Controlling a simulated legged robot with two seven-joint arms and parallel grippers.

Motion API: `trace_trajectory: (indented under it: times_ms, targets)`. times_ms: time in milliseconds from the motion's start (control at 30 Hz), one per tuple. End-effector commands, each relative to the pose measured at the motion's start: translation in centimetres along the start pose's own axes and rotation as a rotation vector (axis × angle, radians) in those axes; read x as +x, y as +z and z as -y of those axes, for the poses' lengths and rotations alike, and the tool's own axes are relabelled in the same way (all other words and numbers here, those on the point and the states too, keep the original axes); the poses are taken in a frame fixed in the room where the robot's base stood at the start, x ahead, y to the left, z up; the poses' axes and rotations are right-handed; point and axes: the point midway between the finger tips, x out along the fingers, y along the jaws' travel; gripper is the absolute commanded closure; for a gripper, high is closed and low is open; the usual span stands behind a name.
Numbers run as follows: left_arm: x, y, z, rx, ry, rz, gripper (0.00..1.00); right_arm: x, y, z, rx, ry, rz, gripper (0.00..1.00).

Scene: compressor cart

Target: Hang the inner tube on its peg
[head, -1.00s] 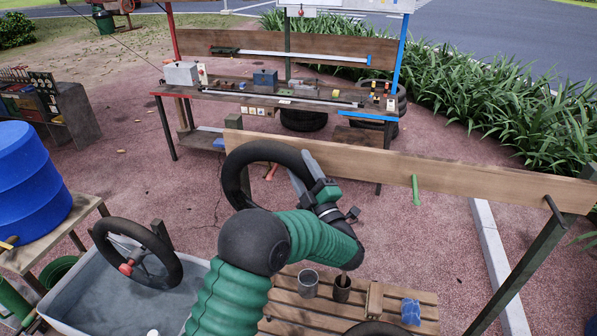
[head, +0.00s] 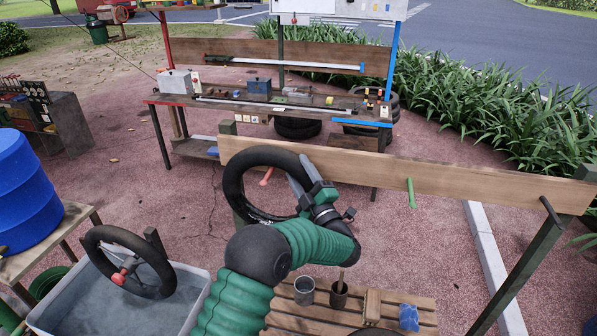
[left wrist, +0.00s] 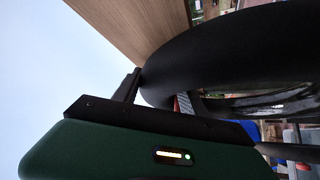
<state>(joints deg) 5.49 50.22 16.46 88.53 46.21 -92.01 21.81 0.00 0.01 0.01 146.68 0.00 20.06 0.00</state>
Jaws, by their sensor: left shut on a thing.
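The inner tube (head: 234,182) is a black ring held up in front of the left part of a wooden board (head: 345,172). My left gripper (head: 302,182) is shut on the tube's right side. A red peg (head: 266,177) shows through the ring's opening; I cannot tell whether the tube is around it or still in front of it. A green peg (head: 410,192) and a dark peg (head: 550,211) stick out of the board farther right, both bare. In the left wrist view the tube (left wrist: 220,50) fills the upper right, beside the gripper's fingers (left wrist: 155,95). My right gripper is out of view.
A grey tub (head: 75,305) with a black wheel (head: 95,245) over it stands at the left, near a blue barrel (head: 25,195). A slatted bench (head: 300,320) with cups (head: 304,290) is below the board. A workbench (head: 270,105) stands behind.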

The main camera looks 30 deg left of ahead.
Motion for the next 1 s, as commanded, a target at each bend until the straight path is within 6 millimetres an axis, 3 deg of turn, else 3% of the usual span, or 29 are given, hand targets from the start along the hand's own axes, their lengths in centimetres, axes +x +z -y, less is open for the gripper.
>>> trace_trajectory:
  times_ms: [167, 200, 367, 767, 867, 1000]
  targets:
    - [-0.1, 0.3, -0.1, -0.002, 0.002, 0.010, 0.98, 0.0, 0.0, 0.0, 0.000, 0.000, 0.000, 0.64]
    - [-0.1, 0.3, -0.2, -0.003, 0.002, 0.010, 0.47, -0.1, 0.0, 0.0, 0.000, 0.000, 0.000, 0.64]
    - [-0.1, 0.1, -0.2, -0.002, 0.003, 0.006, 0.26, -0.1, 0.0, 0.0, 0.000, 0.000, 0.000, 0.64]
    - [-1.0, 0.1, -0.1, -0.002, 0.003, 0.005, 0.25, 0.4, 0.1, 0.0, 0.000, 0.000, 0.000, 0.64]
    - [-2.9, 0.2, 0.2, -0.001, 0.004, 0.006, 0.25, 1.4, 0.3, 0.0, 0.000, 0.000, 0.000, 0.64]
    - [-7.0, 0.5, 0.2, -0.002, 0.006, 0.008, 0.25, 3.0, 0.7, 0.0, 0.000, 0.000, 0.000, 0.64]
